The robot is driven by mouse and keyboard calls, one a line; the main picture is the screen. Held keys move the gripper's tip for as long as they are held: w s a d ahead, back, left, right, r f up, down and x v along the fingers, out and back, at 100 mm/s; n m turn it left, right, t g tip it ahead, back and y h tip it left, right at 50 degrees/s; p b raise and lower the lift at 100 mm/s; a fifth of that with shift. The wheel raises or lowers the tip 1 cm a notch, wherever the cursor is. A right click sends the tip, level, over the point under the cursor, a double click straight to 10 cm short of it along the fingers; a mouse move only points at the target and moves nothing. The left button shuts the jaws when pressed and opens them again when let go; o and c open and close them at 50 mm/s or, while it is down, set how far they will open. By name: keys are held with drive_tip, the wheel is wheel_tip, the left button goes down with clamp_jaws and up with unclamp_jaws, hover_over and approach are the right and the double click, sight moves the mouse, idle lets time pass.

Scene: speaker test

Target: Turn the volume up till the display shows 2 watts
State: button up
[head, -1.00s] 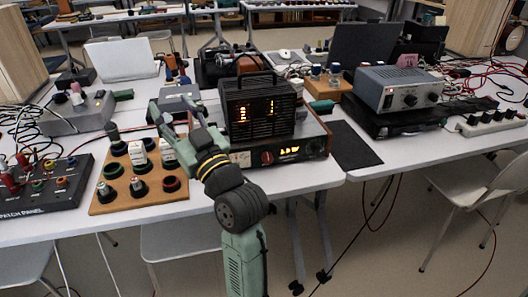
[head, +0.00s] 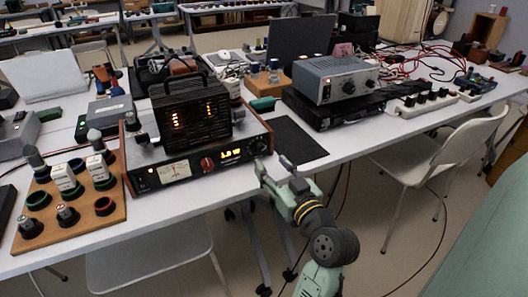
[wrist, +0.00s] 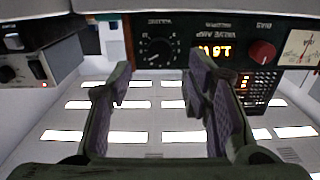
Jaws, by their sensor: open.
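The amplifier (head: 190,172) stands at the table's front edge, with a glowing black cage on top. Its lit orange display (head: 231,154) ends in W; the digits are too blurred to read surely. The black dial knob (head: 256,146) is at the right end of its front panel. My gripper (head: 273,166) is open and empty, just in front of that end. In the wrist view the panel is upside down; the dial knob (wrist: 157,50) with its scale shows between my spread fingers (wrist: 160,73), apparently beyond the tips and untouched.
The panel also has a red knob (head: 207,164) and a needle meter (head: 175,170). A grey unit (head: 337,79) stands behind right. A black mat (head: 300,137) lies flat right of the amplifier.

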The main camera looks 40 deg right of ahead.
sight(261, 152)
drive_tip(key=p+x, duration=0.1)
drive_tip(key=x, duration=0.4)
drive_tip(key=shift+w+d, duration=0.1)
drive_tip(key=shift+w, duration=0.2)
drive_tip(key=shift+c, duration=0.3)
clamp_jaws()
